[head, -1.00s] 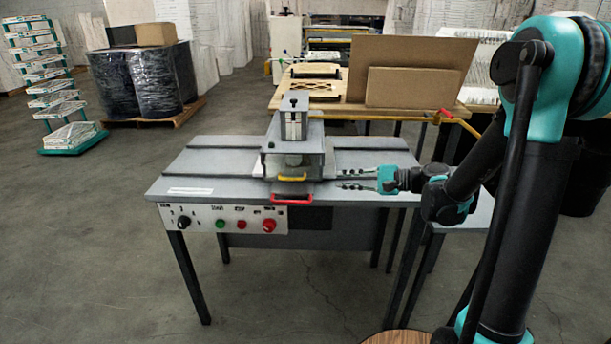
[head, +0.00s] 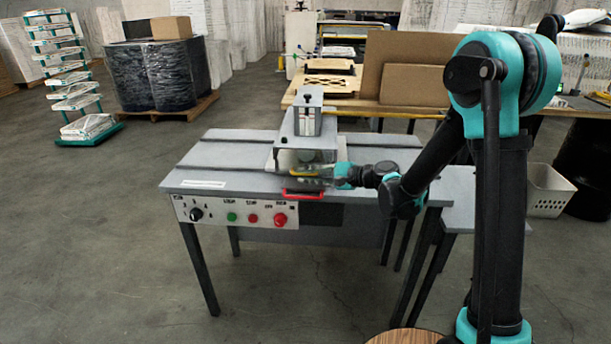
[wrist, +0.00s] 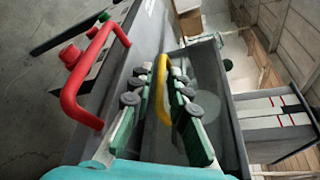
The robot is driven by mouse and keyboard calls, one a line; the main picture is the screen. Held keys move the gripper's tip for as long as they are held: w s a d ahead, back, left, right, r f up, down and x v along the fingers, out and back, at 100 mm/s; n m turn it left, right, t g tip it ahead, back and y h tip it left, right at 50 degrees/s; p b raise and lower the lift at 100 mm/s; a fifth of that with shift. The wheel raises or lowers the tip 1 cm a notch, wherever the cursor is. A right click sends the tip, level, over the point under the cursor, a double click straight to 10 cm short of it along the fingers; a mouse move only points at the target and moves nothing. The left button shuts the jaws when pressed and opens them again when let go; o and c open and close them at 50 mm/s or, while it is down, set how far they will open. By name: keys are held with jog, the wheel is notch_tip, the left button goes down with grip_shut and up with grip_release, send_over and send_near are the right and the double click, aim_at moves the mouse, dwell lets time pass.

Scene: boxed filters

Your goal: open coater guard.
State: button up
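The coater (head: 305,143) is a grey boxy unit on a metal table. A yellow handle (head: 299,173) is low on its front, and a red handle (head: 303,191) is on the table's front edge below. My gripper (head: 318,174) is at the coater's front, reaching in from the right. In the wrist view its two green fingers (wrist: 162,98) are spread apart, with the yellow handle (wrist: 162,88) between them. I cannot tell whether either finger touches it. The red handle (wrist: 85,85) is left of the fingers. The guard's outline is partly hidden behind my gripper.
A control panel (head: 236,213) with a dial and coloured buttons hangs on the table's front. Another table behind holds cardboard sheets (head: 408,75). A white basket (head: 548,190) stands on the floor at the right. The coater table's left part (head: 225,155) is mostly clear.

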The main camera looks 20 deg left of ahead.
jog(key=shift+a+f, duration=0.1)
jog(key=shift+a, duration=0.35)
grip_shut()
